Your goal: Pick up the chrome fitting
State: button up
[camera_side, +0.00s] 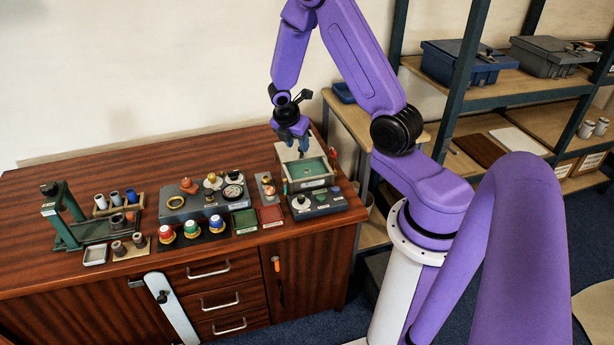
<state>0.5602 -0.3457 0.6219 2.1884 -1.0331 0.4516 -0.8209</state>
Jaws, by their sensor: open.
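My gripper (301,150) points down over the back right of the wooden bench, at or just above a pale, green-floored tray (307,184). Its jaws are open, and I see nothing held between them. The chrome fitting cannot be told for certain at this size. A small silvery, round-topped piece (300,199) sits on a dark box (325,207) in front of the tray, below my gripper in the picture. Whether anything lies in the tray under the fingers is unclear.
A grey panel with a gauge (232,192) stands left of the tray. Red, green and blue knobs (191,228) line the front. A green press-like stand (65,220) is at the left. Bare bench (150,165) lies behind. Shelves stand to the right.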

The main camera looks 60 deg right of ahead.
aim_at(307, 171)
jog(key=x, duration=1.6)
jog(key=shift+f, duration=0.4)
jog(key=c, duration=0.8)
